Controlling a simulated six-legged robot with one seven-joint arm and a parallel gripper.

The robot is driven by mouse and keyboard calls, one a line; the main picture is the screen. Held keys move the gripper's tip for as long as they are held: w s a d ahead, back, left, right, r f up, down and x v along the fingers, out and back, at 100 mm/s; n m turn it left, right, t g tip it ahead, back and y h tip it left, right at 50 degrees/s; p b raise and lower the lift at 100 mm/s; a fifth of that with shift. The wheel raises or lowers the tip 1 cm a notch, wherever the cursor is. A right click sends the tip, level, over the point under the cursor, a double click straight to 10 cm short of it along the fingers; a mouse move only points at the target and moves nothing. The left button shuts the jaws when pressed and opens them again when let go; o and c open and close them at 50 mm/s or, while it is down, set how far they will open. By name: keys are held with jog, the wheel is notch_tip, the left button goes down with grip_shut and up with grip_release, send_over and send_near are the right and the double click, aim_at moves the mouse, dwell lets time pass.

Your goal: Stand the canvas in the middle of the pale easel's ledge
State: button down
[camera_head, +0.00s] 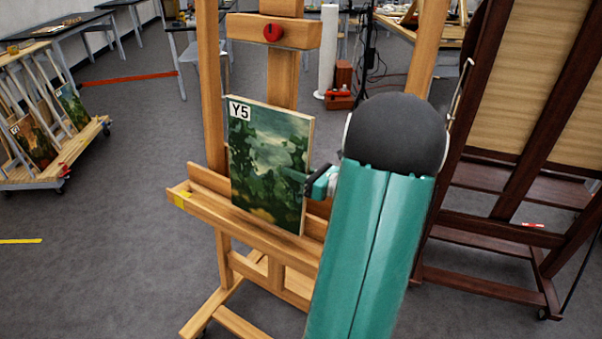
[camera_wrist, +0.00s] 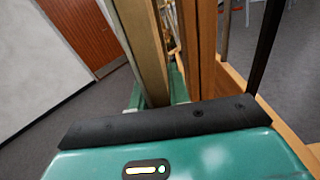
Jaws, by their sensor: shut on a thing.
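The canvas (camera_head: 262,160), a dark green painting with a "Y5" label at its top left corner, is upright at the pale easel's ledge (camera_head: 212,208). Its lower edge is at the ledge; whether it touches is unclear. My gripper (camera_head: 300,180) is shut on the canvas's right edge, and my arm hides the ledge's right part. In the wrist view the canvas shows as a pale edge (camera_wrist: 141,45) between the gripper's teal fingers (camera_wrist: 158,98), with the easel's brown wood (camera_wrist: 206,45) close to its right.
The pale easel's upper clamp (camera_head: 292,31) with a red knob is above the canvas. A dark brown easel (camera_head: 480,150) stands close on the right. A wooden rack (camera_head: 50,165) with paintings is at the left. Grey floor is clear between rack and pale easel.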

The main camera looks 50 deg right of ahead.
jog(key=shift+d+f, duration=0.95)
jog(key=shift+f, duration=0.3)
jog(key=c, duration=1.3)
grip_release()
jog(key=shift+o, duration=0.2)
jog(key=shift+f, duration=0.1)
jog(key=s+d, duration=0.1)
jog(key=s, duration=1.2)
jog(key=shift+s+d, duration=0.15)
jog(key=shift+s, duration=0.25)
jog(key=shift+w, duration=0.1)
